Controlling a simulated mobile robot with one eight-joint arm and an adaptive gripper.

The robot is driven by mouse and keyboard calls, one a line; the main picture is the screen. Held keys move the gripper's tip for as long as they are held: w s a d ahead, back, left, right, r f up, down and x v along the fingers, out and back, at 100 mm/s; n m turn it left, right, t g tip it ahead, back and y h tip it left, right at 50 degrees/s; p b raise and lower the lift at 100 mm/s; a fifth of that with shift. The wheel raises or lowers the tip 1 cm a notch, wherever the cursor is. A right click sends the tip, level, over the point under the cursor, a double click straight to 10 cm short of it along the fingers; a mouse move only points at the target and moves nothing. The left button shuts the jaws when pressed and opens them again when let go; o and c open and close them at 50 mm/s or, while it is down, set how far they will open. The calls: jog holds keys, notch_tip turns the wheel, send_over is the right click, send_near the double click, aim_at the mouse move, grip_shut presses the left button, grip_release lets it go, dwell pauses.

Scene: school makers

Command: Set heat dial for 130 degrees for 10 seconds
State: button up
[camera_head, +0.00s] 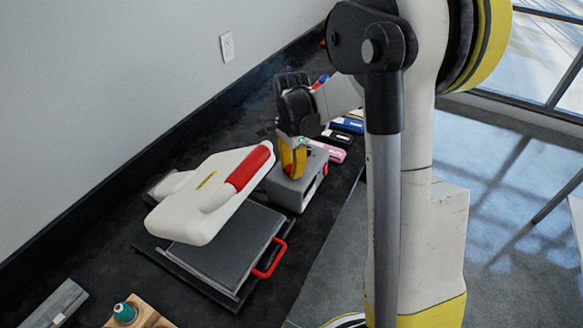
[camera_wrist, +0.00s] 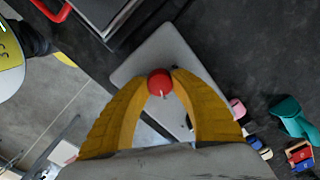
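The heat press has a raised white top (camera_head: 205,195) with a red handle (camera_head: 250,168) and a dark lower plate (camera_head: 225,245). Its grey control box (camera_head: 290,190) stands at its right in the head view and also shows in the wrist view (camera_wrist: 180,50). My gripper (camera_head: 293,172) points down over this box. In the wrist view, the yellow fingertips of my gripper (camera_wrist: 161,78) close on both sides of a round red dial (camera_wrist: 160,82). A small pale mark shows at the dial's lower edge. The dial is hidden by the fingers in the head view. No temperature or time reading is legible.
Pink, black and blue items (camera_head: 336,140) lie behind the control box on the dark counter. The wall runs along the counter's left side; open floor lies to the right.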

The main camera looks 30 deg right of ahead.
grip_shut()
jog(key=n, duration=0.4)
jog(key=shift+n, duration=0.3)
jog(key=n, duration=0.3)
jog(key=shift+n+p, duration=0.4)
jog(key=n, duration=0.3)
jog(key=shift+n, duration=0.3)
jog(key=n, duration=1.1)
jog(key=shift+n+p, duration=0.35)
jog(key=shift+n, duration=0.05)
